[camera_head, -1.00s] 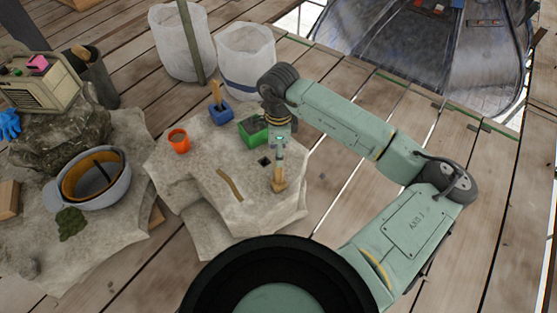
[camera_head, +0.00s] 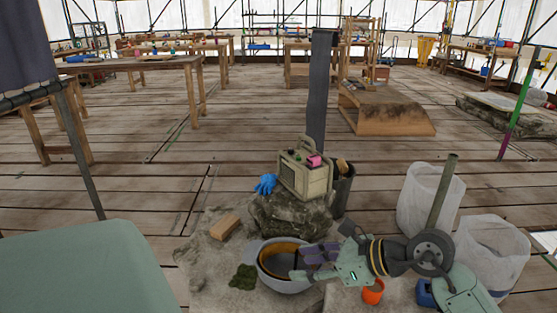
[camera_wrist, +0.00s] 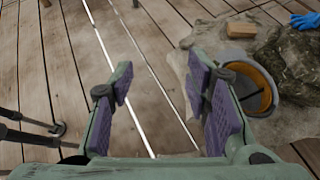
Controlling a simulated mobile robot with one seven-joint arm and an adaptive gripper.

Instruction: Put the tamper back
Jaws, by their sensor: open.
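I cannot make out the tamper in either current view. My gripper (camera_head: 312,264) is at the lower middle of the head view, pointing left in front of the grey bowl (camera_head: 284,285). In the wrist view my gripper (camera_wrist: 160,80) is open, its purple pads well apart. Nothing is between them but plank floor behind. A blue holder (camera_head: 425,293) shows at the lower right of the head view, partly hidden by my arm. The part of the stone slab to the right of the orange cup (camera_head: 373,292) is hidden or out of frame.
A beige radio-like box (camera_head: 303,175) with a pink item stands on a rock behind the bowl. A blue glove (camera_head: 265,184) and a wooden block (camera_head: 225,227) lie nearby. White bags (camera_head: 492,253) and a pole (camera_head: 442,190) stand at right. Plank floor is open beyond.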

